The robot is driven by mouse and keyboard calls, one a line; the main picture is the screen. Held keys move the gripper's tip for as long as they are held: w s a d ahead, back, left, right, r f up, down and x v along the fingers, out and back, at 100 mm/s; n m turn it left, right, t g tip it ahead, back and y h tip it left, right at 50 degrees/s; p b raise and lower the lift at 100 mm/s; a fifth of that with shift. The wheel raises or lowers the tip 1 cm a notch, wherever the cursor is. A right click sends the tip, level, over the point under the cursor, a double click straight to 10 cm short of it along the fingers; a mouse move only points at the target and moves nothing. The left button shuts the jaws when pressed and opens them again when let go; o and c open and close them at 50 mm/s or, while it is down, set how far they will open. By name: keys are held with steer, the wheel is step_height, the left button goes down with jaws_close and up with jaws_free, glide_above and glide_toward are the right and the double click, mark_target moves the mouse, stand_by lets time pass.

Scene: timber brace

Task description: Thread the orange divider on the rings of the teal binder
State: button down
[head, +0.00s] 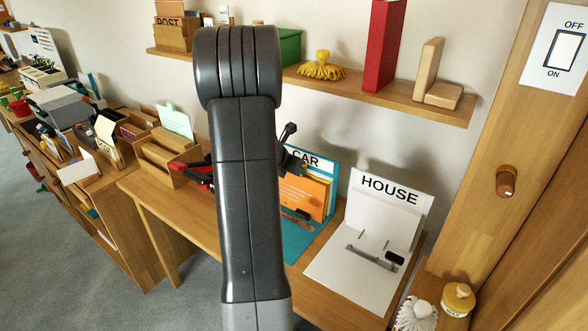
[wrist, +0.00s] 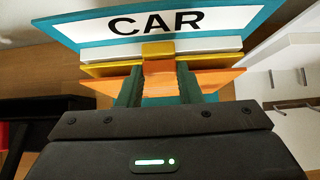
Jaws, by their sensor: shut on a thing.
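The teal binder (head: 331,172), labelled CAR, stands open on the desk, its upright cover behind and its base flat in front; the cover fills the top of the wrist view (wrist: 240,15). The orange divider (head: 308,196) is upright in front of the cover. In the wrist view, my gripper (wrist: 159,85) is shut on the orange divider (wrist: 218,78) at its middle. A yellow divider (wrist: 100,70) with a tab stands just behind it. My arm hides most of the gripper in the head view. I cannot tell whether the rings pass through the orange divider's holes.
A white binder (head: 392,200) labelled HOUSE stands open to the right on the desk. A shelf (head: 375,95) above holds a red book (head: 382,45) and a yellow brush (head: 322,68). A wooden organiser (head: 165,155) is at left. A wax tin (head: 458,300) sits at lower right.

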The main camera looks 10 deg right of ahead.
stand_by(0.3)
steer(key=shift+c, duration=2.3)
jaws_free()
step_height(320, 180, up, 8)
steer(key=p, duration=0.7)
steer(key=shift+f, duration=0.1)
step_height(320, 180, down, 8)
steer(key=b, duration=0.7)
